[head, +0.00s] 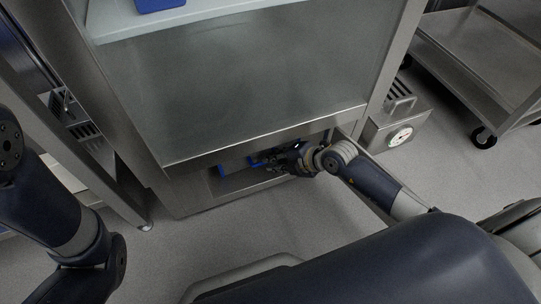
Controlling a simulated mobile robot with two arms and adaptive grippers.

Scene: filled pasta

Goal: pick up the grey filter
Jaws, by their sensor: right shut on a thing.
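My right gripper (272,159) reaches into the low opening at the foot of the steel machine (250,85). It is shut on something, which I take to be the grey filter. The fingers and the dark opening hide it, so its outline cannot be made out. Blue parts (254,160) show right beside the fingertips inside the opening. My left arm comes in at the left edge, and its gripper is out of the picture.
A thin door panel (366,180) stands open right of the opening, close to my right forearm. A steel box with a round gauge (400,136) sits right of the machine. A wheeled steel cart (470,55) stands at upper right. The grey floor in front is clear.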

